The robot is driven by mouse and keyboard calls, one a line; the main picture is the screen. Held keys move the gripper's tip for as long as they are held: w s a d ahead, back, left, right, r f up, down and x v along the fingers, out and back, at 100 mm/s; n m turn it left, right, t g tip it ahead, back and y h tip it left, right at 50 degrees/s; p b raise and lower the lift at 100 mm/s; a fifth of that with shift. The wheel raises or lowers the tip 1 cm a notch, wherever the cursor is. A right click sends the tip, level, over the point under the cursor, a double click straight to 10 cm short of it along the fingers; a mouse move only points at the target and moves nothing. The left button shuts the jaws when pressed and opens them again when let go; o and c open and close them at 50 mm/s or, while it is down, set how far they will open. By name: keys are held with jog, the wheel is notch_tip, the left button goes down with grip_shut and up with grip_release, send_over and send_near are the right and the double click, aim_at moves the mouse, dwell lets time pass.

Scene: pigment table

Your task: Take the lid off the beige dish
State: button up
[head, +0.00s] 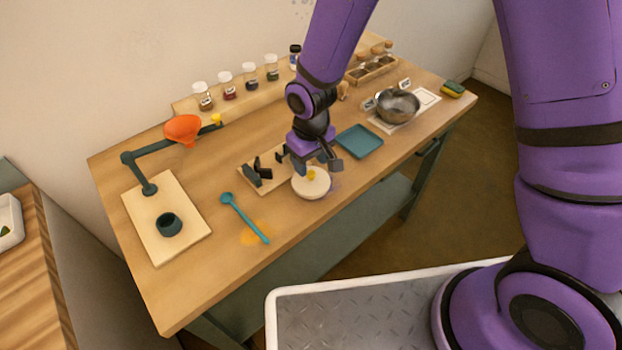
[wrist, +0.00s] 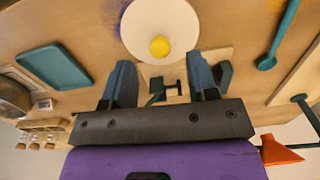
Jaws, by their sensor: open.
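The beige dish (head: 311,195) stands near the front edge of the wooden table, with its round pale lid (head: 299,185) on top. A small yellow knob (head: 311,174) rises from the lid's middle. In the wrist view the lid (wrist: 160,18) is at the top centre and hides the dish, and the knob (wrist: 160,46) is near the lid's lower edge. My gripper (head: 318,166) is open and empty just behind and above the lid. In the wrist view its fingers (wrist: 161,68) are spread, pointing toward the lid, with the knob beyond their tips and between their lines.
A board with dark holders (head: 256,173) lies left of the dish, and a teal tray (head: 359,141) lies right behind it. A teal spoon (head: 243,216) lies to the left. A metal bowl (head: 397,105) is at the right, and an orange funnel (head: 183,129) hangs on a stand.

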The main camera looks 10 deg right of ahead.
aim_at(311, 172)
jog(key=shift+f, duration=2.1)
grip_shut()
